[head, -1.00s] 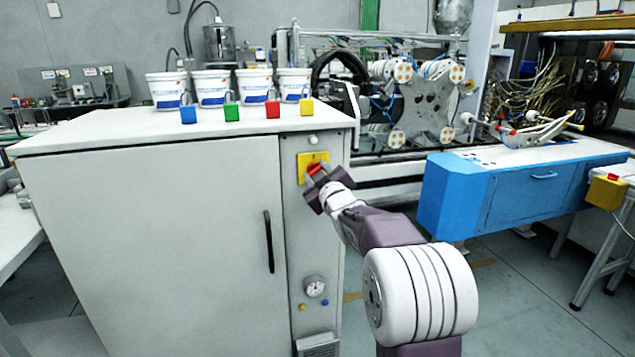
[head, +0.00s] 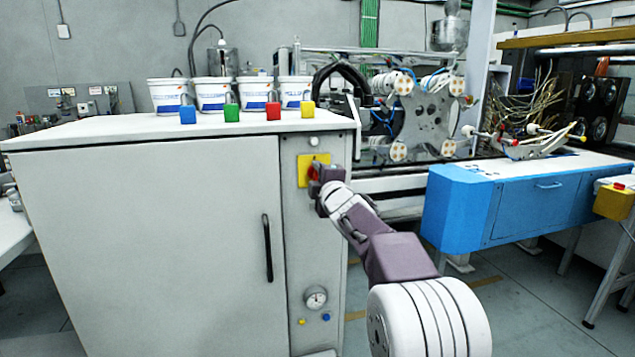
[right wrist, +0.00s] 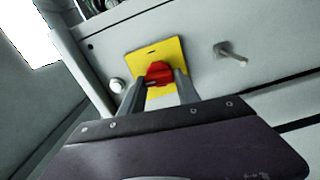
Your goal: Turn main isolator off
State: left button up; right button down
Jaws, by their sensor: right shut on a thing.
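The main isolator is a red rotary handle (right wrist: 159,74) on a yellow plate (right wrist: 141,55), mounted on the narrow right panel of the grey cabinet (head: 150,230). In the head view the yellow plate (head: 304,165) shows, with part of the red handle (head: 313,173) beside my gripper. My right gripper (right wrist: 160,83) is shut on the red handle, one finger on each side of it. In the head view my right gripper (head: 317,178) hides part of the handle and plate. My left gripper is not in view.
Blue, green, red and yellow padlocks (head: 188,115) stand along the cabinet top's front edge, before several white buckets (head: 210,94). A black door handle (head: 267,248) and a gauge (head: 316,297) are on the cabinet front. A blue machine bench (head: 500,205) stands to the right.

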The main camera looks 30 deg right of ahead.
jog(key=shift+n, duration=0.6)
jog(key=c, duration=0.9)
grip_release()
jog(key=shift+s, duration=0.1)
jog(key=v, duration=0.9)
